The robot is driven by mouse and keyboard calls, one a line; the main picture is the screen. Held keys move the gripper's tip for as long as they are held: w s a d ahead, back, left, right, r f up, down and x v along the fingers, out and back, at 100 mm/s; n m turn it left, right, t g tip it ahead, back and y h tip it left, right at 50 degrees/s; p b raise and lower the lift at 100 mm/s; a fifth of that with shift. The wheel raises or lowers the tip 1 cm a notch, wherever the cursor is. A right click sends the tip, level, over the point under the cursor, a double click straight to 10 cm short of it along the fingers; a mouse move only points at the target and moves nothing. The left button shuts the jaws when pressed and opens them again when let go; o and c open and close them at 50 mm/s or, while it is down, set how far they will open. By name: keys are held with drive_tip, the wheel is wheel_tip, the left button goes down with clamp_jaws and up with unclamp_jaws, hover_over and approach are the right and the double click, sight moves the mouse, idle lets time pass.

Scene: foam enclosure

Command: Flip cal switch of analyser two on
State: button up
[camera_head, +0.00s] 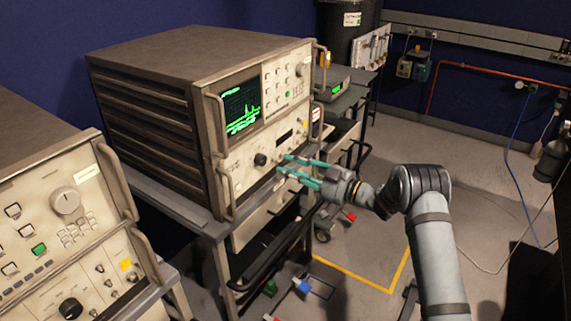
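An analyser (160,55) with a lit green trace screen (240,108) stands on a cart at centre left. A second beige instrument (60,165) is partly in view at the lower left. I cannot read which is analyser two. My gripper (281,164) has two teal fingers pointing left at the lower front panel (245,150) of the screened analyser, right of a black knob (260,159). The fingers are apart with nothing seen between them. I cannot tell if the tips touch the panel. The cal switch cannot be made out; the fingers may cover it.
Handles (218,125) stick out from the analyser's front edges. The cart (205,225) has a shelf and rails below. A small device with a green display (336,90) stands behind at the right. A black bin (345,35) is at the back. Open floor (380,235) lies right of the cart.

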sight(275, 162)
drive_tip(key=shift+w+a, duration=0.2)
drive_tip(key=shift+a, duration=0.7)
drive_tip(key=shift+w+a, duration=0.1)
drive_tip(key=shift+w, duration=0.05)
drive_tip(key=shift+c, duration=1.3)
drive_tip(key=c, duration=0.4)
clamp_jaws()
